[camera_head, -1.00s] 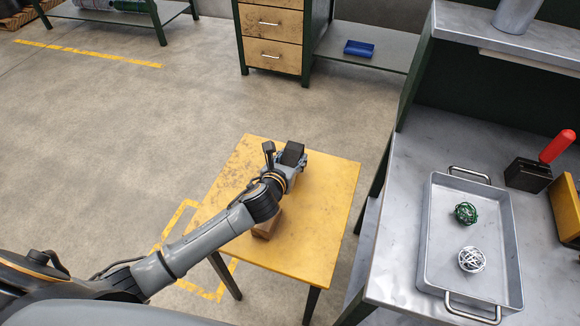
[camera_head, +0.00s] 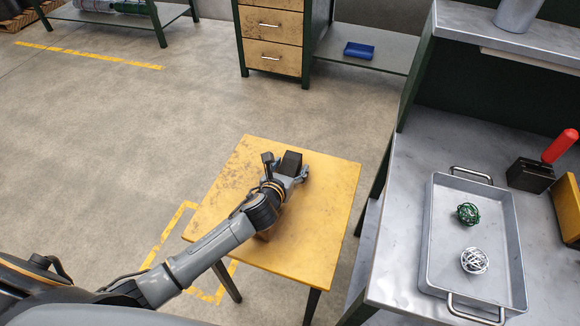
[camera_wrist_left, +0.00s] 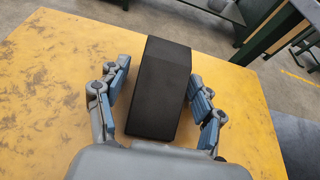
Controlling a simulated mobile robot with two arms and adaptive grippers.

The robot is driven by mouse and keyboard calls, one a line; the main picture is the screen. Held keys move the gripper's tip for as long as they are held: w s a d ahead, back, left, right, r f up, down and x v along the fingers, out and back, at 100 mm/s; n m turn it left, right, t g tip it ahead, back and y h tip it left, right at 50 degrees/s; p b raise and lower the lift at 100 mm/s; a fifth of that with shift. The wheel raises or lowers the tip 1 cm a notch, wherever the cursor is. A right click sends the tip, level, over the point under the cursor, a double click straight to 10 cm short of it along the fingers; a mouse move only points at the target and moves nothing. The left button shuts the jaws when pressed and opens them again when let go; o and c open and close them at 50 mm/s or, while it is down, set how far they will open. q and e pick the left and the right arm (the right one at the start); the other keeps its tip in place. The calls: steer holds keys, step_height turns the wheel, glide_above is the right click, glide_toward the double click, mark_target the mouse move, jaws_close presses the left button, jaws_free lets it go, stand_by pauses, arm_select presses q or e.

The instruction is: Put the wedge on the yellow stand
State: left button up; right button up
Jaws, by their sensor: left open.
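The wedge, a black block (camera_head: 291,161), is on the yellow stand (camera_head: 330,195), near the middle of its top. In the left wrist view the wedge (camera_wrist_left: 160,88) sits between the spread fingers of my left gripper (camera_wrist_left: 158,100), against the scuffed yellow top (camera_wrist_left: 50,60). My left gripper (camera_head: 287,169) is open around it, with a gap beside the right finger. The wedge's underside is hidden, so its contact with the top cannot be seen fully. My right gripper is not in view.
A metal tray (camera_head: 436,235) with a green and a white wire ball stands on the grey bench at right. The floor left of the stand is clear.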

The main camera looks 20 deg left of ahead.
arm_select(q)
steer(key=shift+r, duration=0.1)
steer(key=p+v, duration=0.1)
steer(key=v, duration=1.1)
steer(key=shift+s, duration=0.1)
